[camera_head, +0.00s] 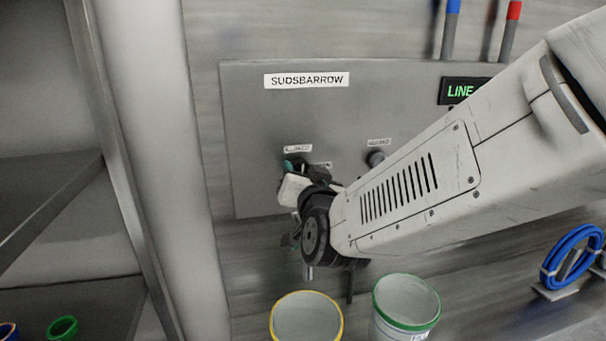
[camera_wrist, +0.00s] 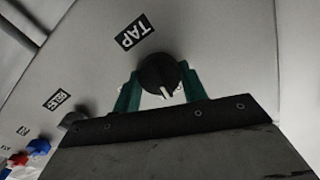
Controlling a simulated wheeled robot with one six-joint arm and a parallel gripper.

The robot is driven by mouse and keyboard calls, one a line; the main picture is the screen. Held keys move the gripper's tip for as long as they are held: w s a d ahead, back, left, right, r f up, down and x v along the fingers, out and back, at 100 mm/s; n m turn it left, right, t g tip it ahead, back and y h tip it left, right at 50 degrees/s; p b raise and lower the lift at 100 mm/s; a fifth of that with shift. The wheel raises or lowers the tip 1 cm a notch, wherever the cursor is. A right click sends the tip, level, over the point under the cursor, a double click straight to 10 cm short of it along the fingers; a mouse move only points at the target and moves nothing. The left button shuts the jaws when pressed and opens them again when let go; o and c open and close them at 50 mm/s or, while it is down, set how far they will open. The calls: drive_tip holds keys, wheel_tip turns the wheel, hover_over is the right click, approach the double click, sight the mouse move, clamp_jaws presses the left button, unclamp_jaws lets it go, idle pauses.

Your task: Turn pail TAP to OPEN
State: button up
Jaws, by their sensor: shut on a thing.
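The tap knob (camera_wrist: 157,72) is round and black, beside a black label reading TAP (camera_wrist: 134,31) in the wrist view. A white mark on the knob points down toward my gripper in that view. My gripper (camera_wrist: 160,80) has its green fingers on both sides of the knob and is shut on it. In the head view my gripper (camera_head: 291,168) is at the lower left of the grey SUDSBARROW panel (camera_head: 250,115). There the tap knob is hidden behind my gripper, and the small labels are too blurred to read.
Another knob (camera_head: 375,158) sits right of my gripper on the panel. A yellow-rimmed pail (camera_head: 306,318) and a green-rimmed pail (camera_head: 405,305) stand below. A lit LINE sign (camera_head: 460,91) is partly behind my arm. A blue hose coil (camera_head: 572,255) is at right, shelves at left.

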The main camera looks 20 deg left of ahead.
drive_tip(key=shift+d+f+m, duration=0.1)
drive_tip(key=shift+f+m, duration=0.05)
drive_tip(key=shift+m, duration=8.35)
drive_tip(key=o, duration=1)
